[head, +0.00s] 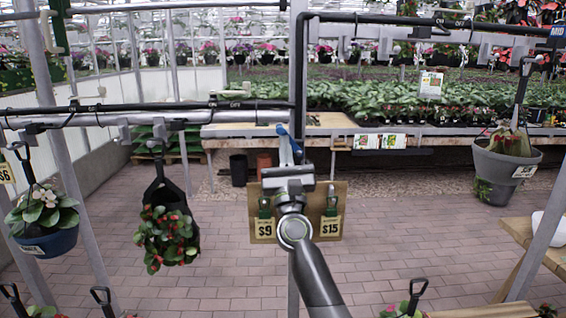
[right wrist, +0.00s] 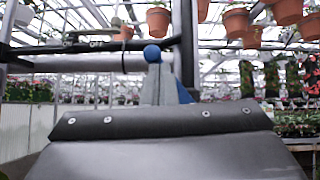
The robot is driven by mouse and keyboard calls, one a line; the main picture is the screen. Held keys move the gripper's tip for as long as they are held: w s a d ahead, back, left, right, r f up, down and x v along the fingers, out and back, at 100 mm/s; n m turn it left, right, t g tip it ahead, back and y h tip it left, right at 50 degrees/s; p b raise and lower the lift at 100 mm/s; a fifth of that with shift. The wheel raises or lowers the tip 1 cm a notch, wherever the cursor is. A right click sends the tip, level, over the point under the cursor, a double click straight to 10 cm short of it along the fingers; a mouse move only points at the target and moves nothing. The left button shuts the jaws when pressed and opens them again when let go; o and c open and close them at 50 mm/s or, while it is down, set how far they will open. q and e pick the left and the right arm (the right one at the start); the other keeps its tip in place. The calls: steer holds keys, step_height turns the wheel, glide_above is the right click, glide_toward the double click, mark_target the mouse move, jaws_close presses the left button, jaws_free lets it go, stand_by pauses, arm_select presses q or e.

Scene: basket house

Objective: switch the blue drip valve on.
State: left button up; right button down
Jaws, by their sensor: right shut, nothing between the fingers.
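The blue drip valve handle (head: 281,129) slants beside the vertical post, just below the black pipe. In the right wrist view its round blue knob (right wrist: 152,53) shows just above the fingertips, and more blue shows to the right behind the fingers. My right gripper (head: 286,152) is shut and empty, pointing up at the handle from the near side. Its closed fingers (right wrist: 160,78) cover part of the valve, so I cannot tell whether they touch it. My left gripper is not in view.
A brown price board (head: 263,228) hangs behind my right wrist. A hanging red-flowered plant (head: 165,238) and a blue pot (head: 45,243) are at the left. A grey hanging pot (head: 505,175) is at the right. The brick floor (head: 215,275) is open below.

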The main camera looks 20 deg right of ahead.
steer(key=s+a+f+m+g+h+b, duration=0.3)
steer(key=s+f+m+h+b, duration=0.4)
steer(key=f+m+b, duration=0.2)
steer(key=shift+f+g+h+b, duration=0.3)
steer(key=shift+h+b, duration=0.1)
steer(key=shift+b, duration=0.2)
stand_by(0.3)
stand_by(0.4)
